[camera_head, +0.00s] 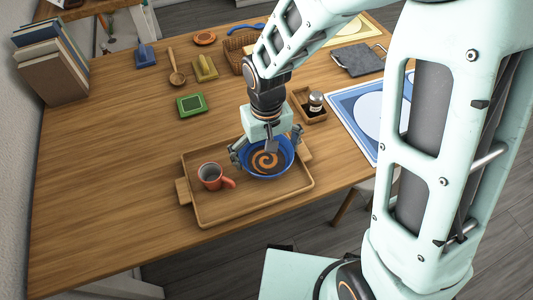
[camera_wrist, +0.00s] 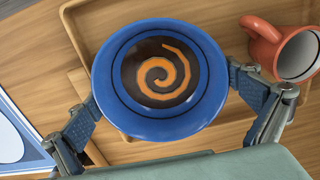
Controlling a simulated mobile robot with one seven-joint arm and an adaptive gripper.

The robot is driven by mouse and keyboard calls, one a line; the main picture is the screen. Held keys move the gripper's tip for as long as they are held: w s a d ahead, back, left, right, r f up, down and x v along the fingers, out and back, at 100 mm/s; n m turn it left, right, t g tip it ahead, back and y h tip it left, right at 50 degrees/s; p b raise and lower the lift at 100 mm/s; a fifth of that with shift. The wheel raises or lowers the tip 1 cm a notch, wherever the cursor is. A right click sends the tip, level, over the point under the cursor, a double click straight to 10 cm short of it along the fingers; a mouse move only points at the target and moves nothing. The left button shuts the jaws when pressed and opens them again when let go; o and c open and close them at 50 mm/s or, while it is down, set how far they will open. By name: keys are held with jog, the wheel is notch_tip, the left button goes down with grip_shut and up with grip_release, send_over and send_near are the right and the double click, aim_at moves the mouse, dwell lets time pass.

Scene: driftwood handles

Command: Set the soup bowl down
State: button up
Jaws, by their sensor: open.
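The soup bowl (camera_head: 268,159) is blue, with dark soup and an orange swirl inside. It is at the right part of the wooden tray (camera_head: 238,216), upright as far as I can see. My gripper (camera_head: 267,150) is over the bowl, with one finger on each side of it. In the wrist view the bowl (camera_wrist: 160,82) fills the middle, and the open fingers of my gripper (camera_wrist: 168,105) stand at its lower left and right edges. I cannot tell whether the fingers touch the rim. The bowl's underside is hidden.
A red-orange mug (camera_head: 211,176) stands on the tray left of the bowl. A small wooden box with a jar (camera_head: 315,102) is behind right, and a blue-white mat (camera_head: 367,116) is at the right. A green block (camera_head: 190,105) lies behind. The table's left side is clear.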

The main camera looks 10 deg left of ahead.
aim_at(267, 164)
notch_tip(267, 164, up, 12)
jog(key=p, duration=0.2)
jog(key=shift+r, duration=0.2)
jog(key=shift+d, duration=0.1)
dwell(0.4)
